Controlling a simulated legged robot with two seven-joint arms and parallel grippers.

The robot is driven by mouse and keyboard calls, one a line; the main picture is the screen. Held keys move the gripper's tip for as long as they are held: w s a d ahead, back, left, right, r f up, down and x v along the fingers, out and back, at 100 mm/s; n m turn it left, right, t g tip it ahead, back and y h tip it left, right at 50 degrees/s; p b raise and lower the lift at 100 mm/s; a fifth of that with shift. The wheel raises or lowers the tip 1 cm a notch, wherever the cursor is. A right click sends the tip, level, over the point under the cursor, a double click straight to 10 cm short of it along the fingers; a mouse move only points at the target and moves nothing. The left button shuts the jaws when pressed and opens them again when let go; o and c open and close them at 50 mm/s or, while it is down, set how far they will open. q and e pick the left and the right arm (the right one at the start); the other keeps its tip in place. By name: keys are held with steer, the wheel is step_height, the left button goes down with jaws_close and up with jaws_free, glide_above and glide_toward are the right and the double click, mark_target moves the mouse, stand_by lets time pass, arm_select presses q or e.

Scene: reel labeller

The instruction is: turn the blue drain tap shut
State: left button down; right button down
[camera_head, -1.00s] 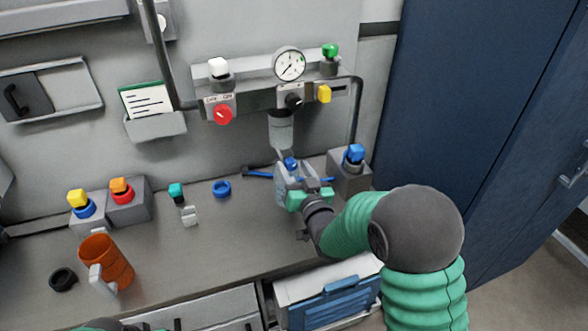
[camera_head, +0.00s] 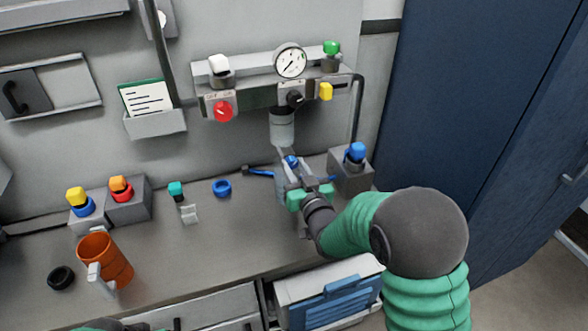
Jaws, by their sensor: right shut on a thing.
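The blue drain tap (camera_head: 291,161) shows as a small blue piece below the clear bowl (camera_head: 282,128) under the gauge panel. My right gripper (camera_head: 291,170) is at it, with its fingers pointing up and shut on it. The fingers and hand hide much of the tap, so its exact angle cannot be told. A blue tube (camera_head: 261,173) runs out to the left behind the gripper. My left gripper is not in view; only a bit of green shows at the bottom edge.
The panel carries a gauge (camera_head: 290,61), a red knob (camera_head: 223,111) and a black knob (camera_head: 293,99). A grey block with a blue cap (camera_head: 356,152) stands close right of my gripper. An orange mug (camera_head: 106,262) and a blue ring (camera_head: 221,188) are on the bench (camera_head: 200,248).

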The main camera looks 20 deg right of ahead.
steer(key=n+b, duration=0.2)
steer(key=n, duration=0.2)
steer(key=shift+f, duration=0.15)
steer(key=n+b, duration=0.2)
steer(key=n, duration=0.2)
steer(key=shift+a+n+b, duration=0.1)
steer(key=shift+n+b, duration=0.3)
steer(key=n+b, duration=0.1)
steer(key=n, duration=0.3)
steer(key=shift+b, duration=0.35)
steer(key=shift+f+n+b, duration=0.1)
steer(key=shift+n+b, duration=0.35)
steer(key=shift+n, duration=1.45)
steer(key=shift+f, duration=0.1)
steer(key=c, duration=1.1)
jaws_free()
steer(key=shift+s+a, duration=0.1)
